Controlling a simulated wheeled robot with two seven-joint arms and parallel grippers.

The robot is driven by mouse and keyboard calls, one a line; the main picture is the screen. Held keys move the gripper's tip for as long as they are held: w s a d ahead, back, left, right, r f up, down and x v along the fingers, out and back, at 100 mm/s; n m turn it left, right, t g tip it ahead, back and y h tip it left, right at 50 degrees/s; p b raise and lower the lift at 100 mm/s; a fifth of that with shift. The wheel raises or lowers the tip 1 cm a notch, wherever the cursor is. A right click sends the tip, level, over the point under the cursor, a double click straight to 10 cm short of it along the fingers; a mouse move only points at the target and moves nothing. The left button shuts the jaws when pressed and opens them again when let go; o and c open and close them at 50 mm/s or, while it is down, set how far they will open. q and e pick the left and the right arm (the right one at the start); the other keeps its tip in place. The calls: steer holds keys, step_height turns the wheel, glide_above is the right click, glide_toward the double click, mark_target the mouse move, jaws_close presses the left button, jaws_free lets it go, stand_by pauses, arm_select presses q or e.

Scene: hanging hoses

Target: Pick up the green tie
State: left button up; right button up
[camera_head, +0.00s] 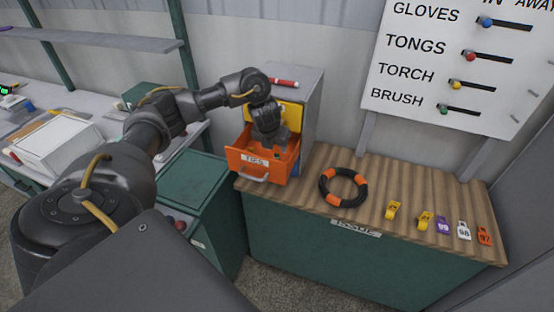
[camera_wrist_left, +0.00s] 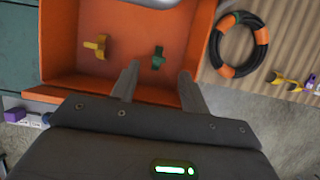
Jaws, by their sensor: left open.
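The green tie (camera_wrist_left: 157,57) lies in the open orange drawer (camera_wrist_left: 58,72), right of a yellow tie (camera_wrist_left: 96,46), in the left wrist view. In the head view the drawer (camera_head: 240,163) is labelled TIES and pulled out of a grey cabinet; the arm hides most of its inside. My left gripper (camera_wrist_left: 158,75) is open and empty. Its two fingertips reach over the drawer, just short of the green tie and to either side of it. In the head view my left gripper (camera_head: 277,146) points down into the drawer. My right gripper is not in view.
The grey cabinet (camera_head: 312,100) stands on a wooden-topped counter (camera_head: 305,195). A black and orange hose ring (camera_head: 343,187) lies right of the drawer, with yellow clips (camera_head: 392,210) and numbered tags (camera_head: 463,230) further right. A red marker (camera_head: 284,82) lies on the cabinet.

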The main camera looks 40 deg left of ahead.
mark_target(277, 154)
arm_select(q)
steer(key=shift+x, duration=2.6)
steer(key=shift+s, duration=0.1)
steer(key=shift+c, duration=0.2)
jaws_close()
